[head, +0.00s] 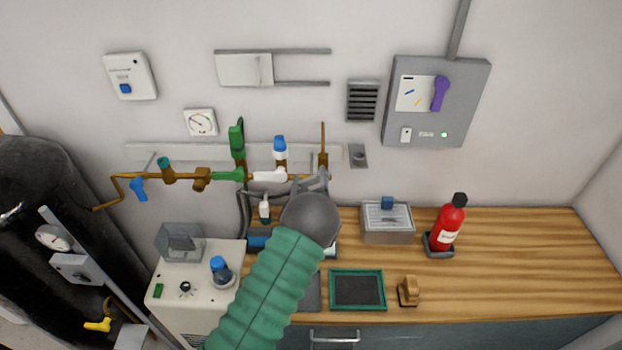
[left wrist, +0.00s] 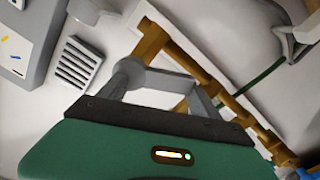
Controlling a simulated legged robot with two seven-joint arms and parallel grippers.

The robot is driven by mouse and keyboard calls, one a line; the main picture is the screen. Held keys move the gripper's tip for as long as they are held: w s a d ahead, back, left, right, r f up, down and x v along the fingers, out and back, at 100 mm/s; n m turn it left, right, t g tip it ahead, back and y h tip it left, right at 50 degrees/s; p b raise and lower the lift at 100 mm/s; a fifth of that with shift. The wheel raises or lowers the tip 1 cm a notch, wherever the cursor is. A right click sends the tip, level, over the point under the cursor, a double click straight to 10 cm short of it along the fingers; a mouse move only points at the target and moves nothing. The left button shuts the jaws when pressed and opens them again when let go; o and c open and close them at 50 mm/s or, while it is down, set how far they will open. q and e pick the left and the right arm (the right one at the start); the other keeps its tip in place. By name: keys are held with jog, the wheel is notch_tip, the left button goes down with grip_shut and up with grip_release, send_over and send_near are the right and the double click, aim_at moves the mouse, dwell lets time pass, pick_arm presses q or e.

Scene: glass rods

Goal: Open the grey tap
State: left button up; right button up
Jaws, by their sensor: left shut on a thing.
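My left gripper (head: 314,182) reaches up from the bottom, its green-sleeved arm in front of the bench, to the right end of the brass pipe (head: 150,176). In the left wrist view its grey fingers stand on either side of a grey bar (left wrist: 170,83), which looks like the grey tap's handle, close against the brass pipe (left wrist: 190,62). The gripper is shut on it. Grey fingers and grey tap blend together, so the handle's exact angle is hard to tell. In the head view the gripper mostly hides the tap. My right gripper is not in view.
Along the pipe are a blue-handled valve (head: 138,188), a green valve (head: 237,142) and a blue-capped white valve (head: 280,150). A grey switch box (head: 466,105) and vent (head: 362,101) are on the wall. A red extinguisher (head: 447,224) and a grey box (head: 387,236) stand on the bench.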

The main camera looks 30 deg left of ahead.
pick_arm(q)
jog(key=c, duration=0.5)
grip_shut()
jog(key=shift+f, duration=0.1)
jog(key=shift+f+n+b, duration=0.2)
jog(key=shift+n+b, duration=0.1)
jog(key=shift+b, duration=0.35)
jog(key=shift+w+d+f+n+b, duration=0.25)
jog(key=shift+d+f+n+b, duration=0.25)
jog(key=shift+n+b, duration=2.2)
jog(key=shift+w+d+f+n+b, duration=0.35)
jog(key=shift+n+b, duration=1)
jog(key=shift+b, duration=2.55)
jog(key=shift+w+d+f+n+b, duration=0.1)
jog(key=shift+d+f+n+b, duration=0.5)
jog(key=shift+n+b, duration=2.1)
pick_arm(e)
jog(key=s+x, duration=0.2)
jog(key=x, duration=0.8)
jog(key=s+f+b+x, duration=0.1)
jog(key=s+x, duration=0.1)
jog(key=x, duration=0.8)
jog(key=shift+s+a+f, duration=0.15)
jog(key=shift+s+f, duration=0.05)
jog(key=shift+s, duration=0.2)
pick_arm(q)
jog(key=shift+a+f+m, duration=0.15)
jog(key=shift+m, duration=0.5)
